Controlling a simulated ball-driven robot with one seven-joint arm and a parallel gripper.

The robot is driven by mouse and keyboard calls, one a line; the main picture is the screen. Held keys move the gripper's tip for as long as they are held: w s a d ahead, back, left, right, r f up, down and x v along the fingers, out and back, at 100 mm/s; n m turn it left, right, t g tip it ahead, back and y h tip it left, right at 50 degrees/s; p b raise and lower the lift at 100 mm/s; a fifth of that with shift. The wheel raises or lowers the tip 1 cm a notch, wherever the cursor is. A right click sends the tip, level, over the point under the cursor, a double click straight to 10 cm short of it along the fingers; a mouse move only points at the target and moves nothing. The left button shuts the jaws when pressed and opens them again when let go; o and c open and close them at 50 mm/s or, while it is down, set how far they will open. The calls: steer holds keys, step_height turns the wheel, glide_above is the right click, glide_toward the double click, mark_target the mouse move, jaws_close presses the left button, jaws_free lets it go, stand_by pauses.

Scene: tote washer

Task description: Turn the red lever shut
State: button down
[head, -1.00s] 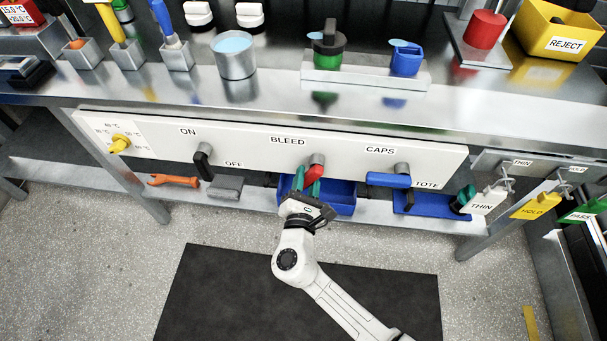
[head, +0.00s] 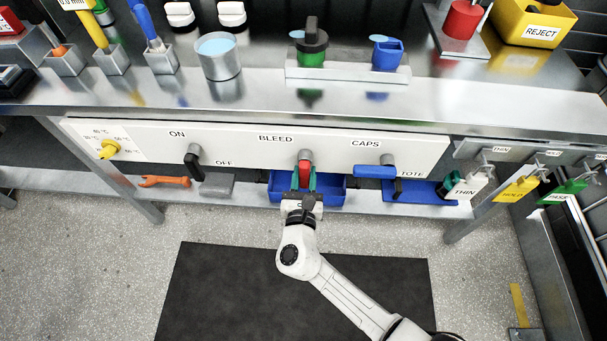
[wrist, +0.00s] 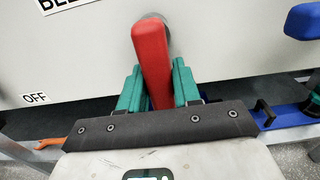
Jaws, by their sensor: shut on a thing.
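The red lever (head: 304,168) is on the white panel (head: 235,143) under the BLEED label. It hangs nearly straight down from its grey hub in the head view. My gripper (head: 304,180) is below the panel with its green fingers on either side of the lever. In the wrist view the lever (wrist: 152,58) lies between the fingers of my gripper (wrist: 158,88), and its lower end is hidden behind the dark gripper body.
A black lever (head: 194,166) is to the left and a blue lever (head: 375,171) to the right. A blue bin (head: 331,192) is on the shelf behind my gripper. An orange wrench (head: 165,181) lies farther left. A dark mat (head: 225,290) covers the floor.

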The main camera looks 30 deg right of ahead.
steer(key=shift+s+f, duration=0.1)
steer(key=shift+f, duration=0.05)
steer(key=c, duration=0.9)
jaws_free()
steer(key=v, duration=1)
steer(key=shift+s+a, duration=0.25)
steer(key=shift+s, duration=0.05)
steer(key=s+d+m+g+p, duration=0.1)
steer(key=s+d+m+g, duration=0.4)
steer(key=d+m, duration=0.35)
steer(key=s+d+m+g+p, duration=0.1)
steer(key=s+d+m+g, duration=0.3)
steer(key=d+m+g, duration=0.4)
steer(key=s+a+r+m+y, duration=0.1)
steer(key=s+a+m+y, duration=0.1)
steer(key=s+m+y, duration=0.1)
steer(key=s+a+r+m+y, duration=0.1)
steer(key=s+a+m+y, duration=0.1)
steer(key=s+m+y, duration=0.1)
steer(key=s+a+r+m+y+p, duration=0.1)
steer(key=s+m+y, duration=0.2)
steer(key=m, duration=0.4)
steer(key=shift+s+a+g+y, duration=0.3)
steer(key=shift+s+a+y, duration=0.1)
steer(key=shift+y, duration=0.3)
